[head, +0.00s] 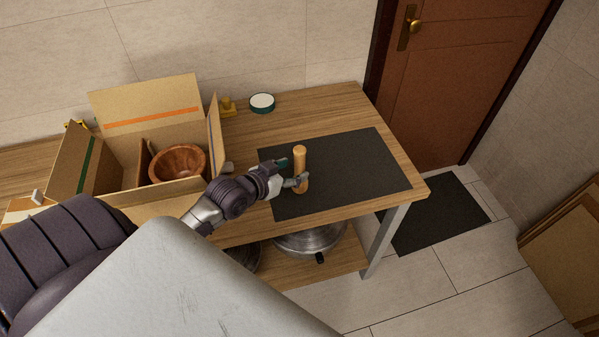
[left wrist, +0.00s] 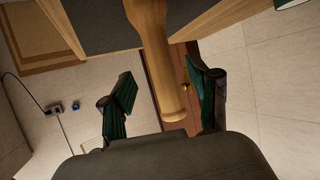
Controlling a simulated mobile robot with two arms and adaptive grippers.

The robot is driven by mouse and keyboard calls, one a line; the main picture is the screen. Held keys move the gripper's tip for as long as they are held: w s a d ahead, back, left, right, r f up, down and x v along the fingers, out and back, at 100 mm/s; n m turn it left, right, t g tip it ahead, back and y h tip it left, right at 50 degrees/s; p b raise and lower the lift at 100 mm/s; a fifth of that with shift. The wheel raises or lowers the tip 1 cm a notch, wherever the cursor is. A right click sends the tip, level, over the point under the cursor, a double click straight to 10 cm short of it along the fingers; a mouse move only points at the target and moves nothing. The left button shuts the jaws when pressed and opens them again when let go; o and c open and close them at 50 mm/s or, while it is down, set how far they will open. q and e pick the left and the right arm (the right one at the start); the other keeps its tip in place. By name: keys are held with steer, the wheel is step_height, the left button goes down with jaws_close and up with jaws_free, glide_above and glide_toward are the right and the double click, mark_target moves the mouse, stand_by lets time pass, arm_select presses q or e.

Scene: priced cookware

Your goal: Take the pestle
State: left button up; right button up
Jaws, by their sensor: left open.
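The wooden pestle (head: 300,160) stands upright on the dark mat (head: 354,165) on the table. My left gripper (head: 296,181) is at the pestle, low on its shaft in the head view. In the left wrist view the pestle (left wrist: 154,60) comes down between the two green-padded fingers of my left gripper (left wrist: 163,100). The fingers are open, with a gap visible on each side of the pestle. My right gripper is not in view.
An open cardboard box (head: 150,110) with a wooden bowl (head: 178,162) stands on the table's left part. A round white-topped tin (head: 262,102) and a yellow item (head: 228,106) are at the back. A metal pan (head: 311,241) is on the lower shelf. The mat's right side is clear.

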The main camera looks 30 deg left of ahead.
mark_target(296, 168)
arm_select(q)
steer(key=x, duration=0.4)
steer(key=shift+w+f, duration=0.1)
steer(key=shift+c, duration=0.8)
jaws_close()
